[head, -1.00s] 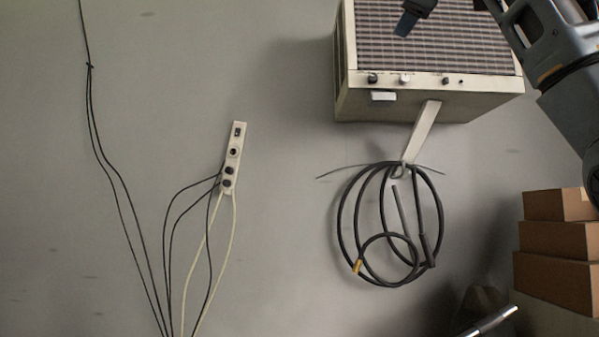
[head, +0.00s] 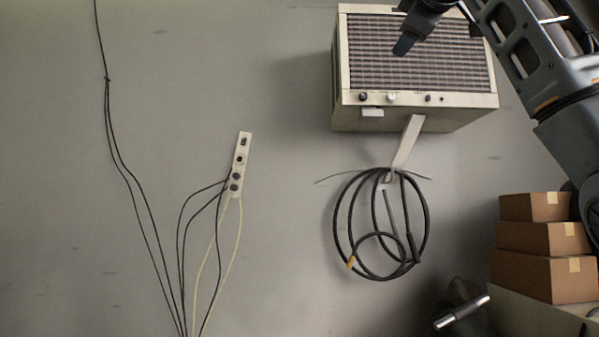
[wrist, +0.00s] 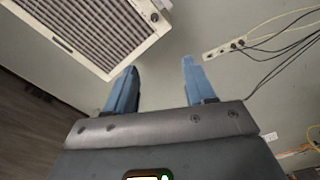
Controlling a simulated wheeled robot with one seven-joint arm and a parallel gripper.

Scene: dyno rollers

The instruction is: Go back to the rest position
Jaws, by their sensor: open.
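My gripper (wrist: 156,85) shows in the wrist view with its two blue fingers spread apart and nothing between them. My arm reaches in from the upper right. No object is held.
A beige wall unit (head: 415,115) with a grille hangs at the top; a coiled black hose (head: 340,225) hangs below it. A power strip (head: 240,160) with cables is on the wall. Stacked cardboard boxes (head: 545,275) stand at lower right. A metal cylinder (head: 462,312) lies nearby.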

